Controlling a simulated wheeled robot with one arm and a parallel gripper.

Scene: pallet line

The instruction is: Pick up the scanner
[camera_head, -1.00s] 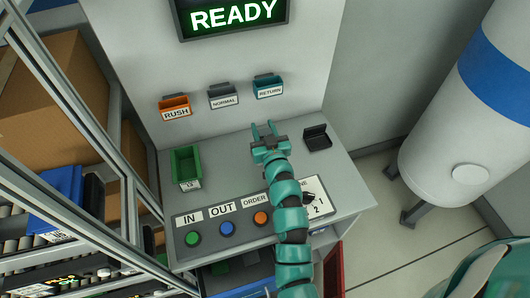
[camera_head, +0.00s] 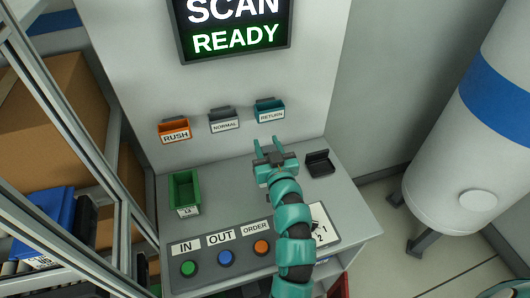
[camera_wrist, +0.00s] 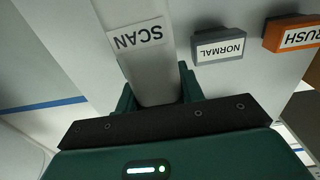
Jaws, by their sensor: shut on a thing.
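My gripper (camera_head: 268,146) is above the grey counter (camera_head: 232,178), left of a small black holder (camera_head: 319,163), with its fingers pointing toward the back wall. In the wrist view, my gripper (camera_wrist: 158,88) is shut on a pale grey block-like thing (camera_wrist: 153,84), which I take to be the scanner. A "SCAN" label (camera_wrist: 138,36) shows upside down just beyond the fingers. In the head view the held thing is hard to make out between the fingers. The black holder looks empty.
A green bin (camera_head: 185,192) stands left on the counter, behind several buttons. A white tank (camera_head: 470,140) stands at right.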

